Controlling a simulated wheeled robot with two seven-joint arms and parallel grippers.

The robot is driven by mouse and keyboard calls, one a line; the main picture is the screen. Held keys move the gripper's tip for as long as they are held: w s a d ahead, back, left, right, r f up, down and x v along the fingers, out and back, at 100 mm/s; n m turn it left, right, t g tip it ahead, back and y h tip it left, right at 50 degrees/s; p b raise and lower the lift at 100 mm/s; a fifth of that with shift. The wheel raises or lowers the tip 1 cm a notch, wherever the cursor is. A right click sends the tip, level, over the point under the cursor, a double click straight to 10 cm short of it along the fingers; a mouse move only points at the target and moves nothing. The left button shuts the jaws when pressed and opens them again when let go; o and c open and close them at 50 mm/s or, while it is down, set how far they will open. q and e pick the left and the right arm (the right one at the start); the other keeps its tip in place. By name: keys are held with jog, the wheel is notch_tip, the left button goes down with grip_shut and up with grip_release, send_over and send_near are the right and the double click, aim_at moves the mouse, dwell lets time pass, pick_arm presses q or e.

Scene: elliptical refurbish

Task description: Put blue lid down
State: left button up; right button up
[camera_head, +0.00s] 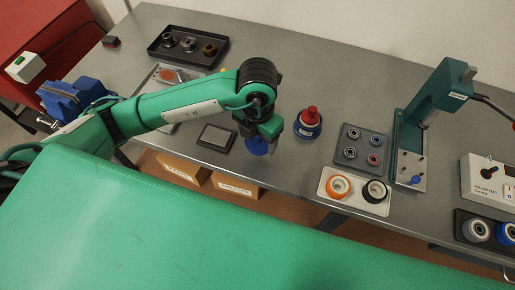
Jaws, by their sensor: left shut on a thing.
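My left gripper (262,140) reaches in from the left and points down near the front edge of the grey table (320,82). It is shut on the blue lid (258,149), which shows only in part beneath the fingers. A pale, see-through shape lies just below the lid; I cannot tell whether the lid touches it. My right gripper is not in view.
Right of the gripper stands a red-topped piece on a blue base (308,124). Further right are a dark bearing tray (348,132), a white tray (358,203) with orange and black rings, and a green press (437,95). A small dark pad (216,138) lies left.

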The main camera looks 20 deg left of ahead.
aim_at(258, 151)
pick_arm(q)
notch_tip(258, 151, down, 7)
jog(key=shift+r+p, duration=0.1)
jog(key=shift+p, duration=0.45)
jog(key=shift+f, duration=0.3)
jog(key=o, duration=0.9)
jog(key=shift+o, duration=0.2)
jog(key=shift+r, duration=0.15)
